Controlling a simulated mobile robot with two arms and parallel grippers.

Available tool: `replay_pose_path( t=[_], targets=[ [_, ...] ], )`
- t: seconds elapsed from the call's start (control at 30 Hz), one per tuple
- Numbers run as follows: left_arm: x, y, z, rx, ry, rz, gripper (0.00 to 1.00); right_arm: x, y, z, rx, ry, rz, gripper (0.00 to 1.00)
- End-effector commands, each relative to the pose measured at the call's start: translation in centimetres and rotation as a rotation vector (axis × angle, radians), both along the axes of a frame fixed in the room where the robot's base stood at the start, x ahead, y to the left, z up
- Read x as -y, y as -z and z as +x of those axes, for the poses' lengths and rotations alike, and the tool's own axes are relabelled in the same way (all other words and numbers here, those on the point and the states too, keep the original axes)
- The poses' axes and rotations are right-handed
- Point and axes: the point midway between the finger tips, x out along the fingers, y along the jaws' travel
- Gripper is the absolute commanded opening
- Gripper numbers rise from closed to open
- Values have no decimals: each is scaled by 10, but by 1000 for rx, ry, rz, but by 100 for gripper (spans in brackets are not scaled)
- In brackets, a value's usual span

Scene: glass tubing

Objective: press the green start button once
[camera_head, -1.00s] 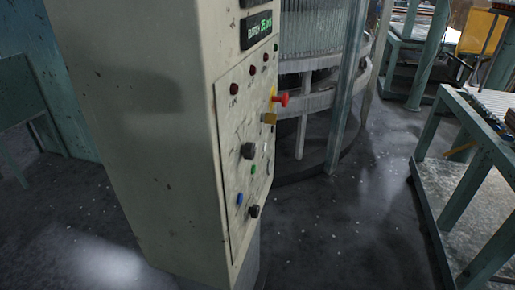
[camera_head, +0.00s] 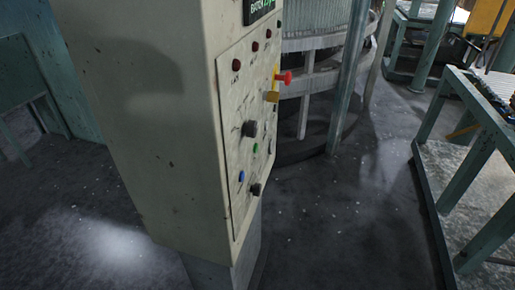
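The green button (camera_head: 255,148) is a small round spot on the control panel (camera_head: 232,100) of a tall cream cabinet. It sits between a black knob (camera_head: 249,129) above and a second black knob (camera_head: 256,189) below, with a blue button (camera_head: 241,176) lower left. A red emergency-type button (camera_head: 284,77) on a yellow plate sticks out higher up. The panel is seen at a steep angle. Neither of my grippers is in view.
The cabinet (camera_head: 150,120) fills the left middle. Behind it stands a round metal frame (camera_head: 318,80) with posts. A green-framed table (camera_head: 470,100) stands at right. Dark floor (camera_head: 340,220) between cabinet and table is clear.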

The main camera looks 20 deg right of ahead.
Motion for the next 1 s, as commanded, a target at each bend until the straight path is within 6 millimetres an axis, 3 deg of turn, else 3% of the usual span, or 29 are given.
replay_pose_path(
  t=[0.03,0.2,1.0],
  targets=[
    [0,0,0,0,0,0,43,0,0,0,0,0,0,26],
    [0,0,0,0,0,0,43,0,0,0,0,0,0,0],
    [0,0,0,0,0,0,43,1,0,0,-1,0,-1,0]
  ],
)
